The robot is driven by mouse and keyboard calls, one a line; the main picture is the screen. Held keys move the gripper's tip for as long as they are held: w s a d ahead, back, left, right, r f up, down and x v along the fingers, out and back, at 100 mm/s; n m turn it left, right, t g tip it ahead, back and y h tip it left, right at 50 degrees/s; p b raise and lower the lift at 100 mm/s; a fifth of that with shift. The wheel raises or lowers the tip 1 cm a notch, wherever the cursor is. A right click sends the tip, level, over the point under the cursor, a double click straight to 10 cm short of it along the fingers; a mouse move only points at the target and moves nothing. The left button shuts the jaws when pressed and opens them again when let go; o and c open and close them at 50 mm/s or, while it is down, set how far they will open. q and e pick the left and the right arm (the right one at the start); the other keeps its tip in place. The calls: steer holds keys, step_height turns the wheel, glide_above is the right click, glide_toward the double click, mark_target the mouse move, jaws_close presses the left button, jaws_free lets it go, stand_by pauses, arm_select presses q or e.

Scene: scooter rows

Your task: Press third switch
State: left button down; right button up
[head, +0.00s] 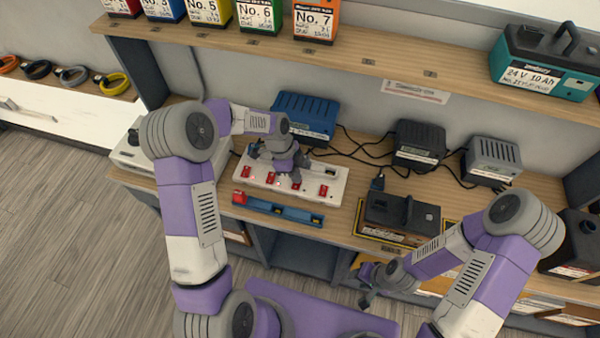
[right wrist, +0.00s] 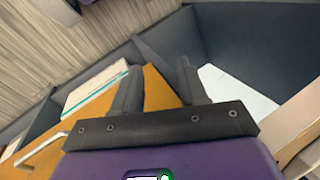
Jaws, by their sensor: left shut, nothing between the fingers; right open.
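A white power strip (head: 335,177) with a row of red switches lies on the wooden workbench, in the middle of the head view. Red switches show at its left (head: 246,174), left of the middle (head: 271,181) and toward its right (head: 323,190). My left gripper (head: 296,178) is shut and empty, pointing down over the middle of the strip. It partly hides the strip and the switch there, and I cannot tell whether it touches it. My right gripper (head: 367,295) is open and empty, low in front of the bench; its two fingers (right wrist: 157,75) stand apart in the right wrist view.
A blue level with a red end (head: 280,209) lies just in front of the strip. Blue (head: 305,113), black (head: 418,142) and grey (head: 492,160) chargers with cables stand behind and right. A black battery (head: 402,213) stands right of the strip. A shelf (head: 330,55) runs above.

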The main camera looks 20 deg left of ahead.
arm_select(q)
steer(key=shift+s+a, duration=0.1)
steer(key=shift+s, duration=0.05)
steer(key=shift+s+r, duration=0.15)
steer(key=shift+s, duration=0.5)
steer(key=shift+r, duration=0.15)
steer(key=shift+w+r+p, duration=0.1)
steer(key=shift+r+p, duration=0.2)
steer(key=r+p, duration=0.1)
steer(key=r, duration=0.2)
steer(key=r+p, duration=0.1)
steer(key=shift+w+r+p, duration=0.15)
steer(key=shift+w+p, duration=0.15)
steer(key=shift+p, duration=0.05)
steer(key=w+v, duration=0.1)
steer(key=v, duration=0.7)
steer(key=shift+w+a+r+p, duration=0.25)
steer(key=shift+r+p, duration=0.05)
steer(key=shift+p, duration=0.05)
